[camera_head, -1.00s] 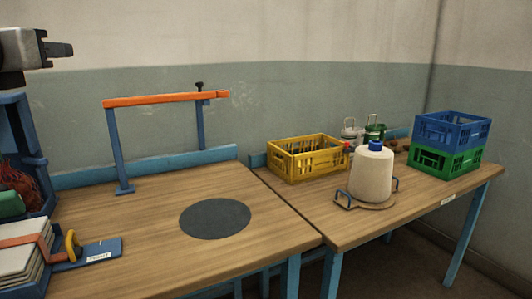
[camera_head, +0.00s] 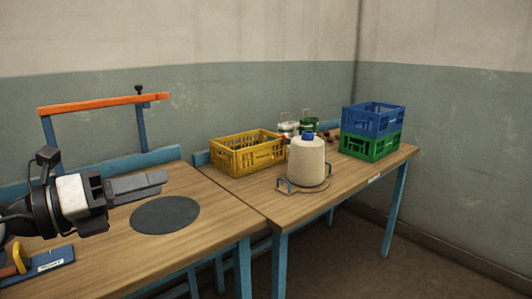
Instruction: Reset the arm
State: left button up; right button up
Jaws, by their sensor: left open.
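My left gripper (camera_head: 142,187) reaches in from the left edge, its fingers pointing right. It is open with nothing visible between its fingers. It appears in front of the left table (camera_head: 110,262), with its tips just left of and above a dark round disc (camera_head: 165,215); its height above the table is hard to tell. My right gripper is out of view.
An orange bar on a blue frame (camera_head: 105,103) stands behind my left gripper. A blue labelled plate (camera_head: 48,263) lies front left.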

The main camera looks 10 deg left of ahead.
pick_arm(q)
jog(key=s+d+f+n+t+y, duration=0.1)
jog(key=s+f+n+t+y, duration=0.3)
jog(key=f+n, duration=0.9)
jog(key=w+d+f+n+t+y, duration=0.15)
jog(key=f+n+y, duration=0.35)
jog(key=f+n, duration=0.75)
jog(key=s+d+f+n+g+p, duration=0.1)
jog(key=s+d+f+n+g, duration=0.5)
jog(key=s+f+n, duration=0.4)
jog(key=shift+s+f+g, duration=0.65)
jog(key=shift+s+f, duration=0.25)
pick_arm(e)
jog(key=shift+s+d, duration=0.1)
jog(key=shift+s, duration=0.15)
